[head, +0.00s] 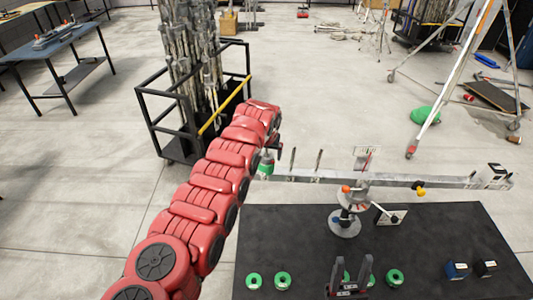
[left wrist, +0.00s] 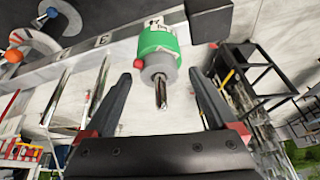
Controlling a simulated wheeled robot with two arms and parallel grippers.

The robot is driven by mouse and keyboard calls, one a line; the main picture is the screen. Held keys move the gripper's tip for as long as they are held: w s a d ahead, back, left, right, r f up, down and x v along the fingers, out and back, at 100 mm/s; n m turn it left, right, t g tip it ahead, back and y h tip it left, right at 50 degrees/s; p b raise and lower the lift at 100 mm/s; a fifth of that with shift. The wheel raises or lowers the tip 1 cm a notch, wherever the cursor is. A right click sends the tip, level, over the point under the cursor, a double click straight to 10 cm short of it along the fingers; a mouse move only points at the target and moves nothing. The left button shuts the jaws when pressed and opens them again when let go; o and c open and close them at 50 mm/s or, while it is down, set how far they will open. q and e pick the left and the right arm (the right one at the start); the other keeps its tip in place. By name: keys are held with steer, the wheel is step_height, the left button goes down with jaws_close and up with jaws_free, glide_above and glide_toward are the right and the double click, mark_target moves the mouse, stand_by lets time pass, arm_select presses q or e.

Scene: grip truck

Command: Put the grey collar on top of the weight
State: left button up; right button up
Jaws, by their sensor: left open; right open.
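A green weight (head: 265,170) sits on a peg at the left end of a long grey beam (head: 335,178). In the left wrist view the green weight (left wrist: 155,40) has the grey collar (left wrist: 160,67) around the same peg, seemingly against its face, with a small red knob at the collar's side. The metal peg tip sticks out past the collar. My left gripper (left wrist: 160,77) is open, one finger on each side of the collar with gaps. In the head view it is small and partly hidden by my arm. My right gripper (head: 350,268) is open and empty at the bottom.
The beam rests on a round-based stand (head: 345,222) on a black table (head: 300,230). Several green discs (head: 395,277) lie near its front; a blue box (head: 457,270) and a black box (head: 486,268) are at right. A black-framed cart (head: 150,120) stands behind my left arm.

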arm_select(q)
steer(key=shift+a+r, duration=0.1)
steer(key=shift+s+r+b, duration=0.2)
steer(key=shift+r+b, duration=0.35)
steer(key=shift+r, duration=0.05)
steer(key=b+v, duration=0.6)
steer(key=v, duration=1)
